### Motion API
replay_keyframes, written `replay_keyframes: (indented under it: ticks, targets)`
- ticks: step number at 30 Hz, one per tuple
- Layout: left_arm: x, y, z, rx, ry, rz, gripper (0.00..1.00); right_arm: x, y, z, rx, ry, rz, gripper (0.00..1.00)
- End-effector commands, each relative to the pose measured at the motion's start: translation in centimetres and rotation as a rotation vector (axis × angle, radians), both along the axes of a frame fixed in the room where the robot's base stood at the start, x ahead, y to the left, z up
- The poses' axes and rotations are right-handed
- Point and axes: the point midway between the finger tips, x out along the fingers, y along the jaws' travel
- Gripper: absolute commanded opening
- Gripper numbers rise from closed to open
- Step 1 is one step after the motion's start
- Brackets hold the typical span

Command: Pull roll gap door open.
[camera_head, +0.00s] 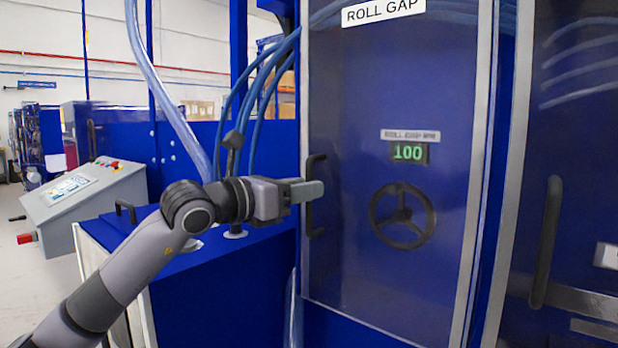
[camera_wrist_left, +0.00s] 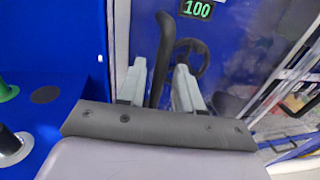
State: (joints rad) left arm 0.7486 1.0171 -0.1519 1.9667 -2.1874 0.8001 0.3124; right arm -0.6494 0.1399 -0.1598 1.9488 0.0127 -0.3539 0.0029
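The roll gap door (camera_head: 350,262) is a clear panel in a light metal frame under a "ROLL GAP" label (camera_head: 383,11), and it looks closed. Its black vertical handle (camera_head: 313,228) is on the door's left side. My left gripper (camera_head: 306,191) is at the handle, its fingers hiding the handle's middle. In the left wrist view, the handle (camera_wrist_left: 162,55) stands between the two pale fingers of the left gripper (camera_wrist_left: 160,85). The fingers are apart, with a visible gap on the right of the handle. My right gripper is not in view.
Behind the door are a black handwheel (camera_head: 402,216) and a green "100" display (camera_head: 409,153). A second door with a dark handle (camera_head: 545,240) is at the right. A blue cabinet (camera_head: 220,290) lies below my left arm, and a grey control console (camera_head: 85,205) stands at the left.

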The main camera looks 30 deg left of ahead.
Motion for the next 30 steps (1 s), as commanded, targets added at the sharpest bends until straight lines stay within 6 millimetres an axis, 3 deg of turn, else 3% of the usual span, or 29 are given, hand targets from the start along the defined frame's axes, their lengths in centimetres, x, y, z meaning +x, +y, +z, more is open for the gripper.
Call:
replay_keyframes:
  ticks: [6, 14, 18, 30]
  targets:
    - [1.7, -0.5, 0.1, -0.001, 0.000, 0.000, 0.35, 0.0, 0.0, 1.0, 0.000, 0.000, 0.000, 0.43]
    - [1.9, -0.5, -0.1, 0.000, 0.000, 0.000, 0.35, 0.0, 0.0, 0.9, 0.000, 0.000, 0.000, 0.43]
    - [1.8, -0.5, -0.1, 0.000, 0.000, 0.000, 0.00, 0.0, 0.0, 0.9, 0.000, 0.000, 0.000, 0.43]
    - [1.7, -0.4, -0.1, 0.000, -0.001, 0.006, 0.00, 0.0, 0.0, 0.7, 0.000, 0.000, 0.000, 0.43]
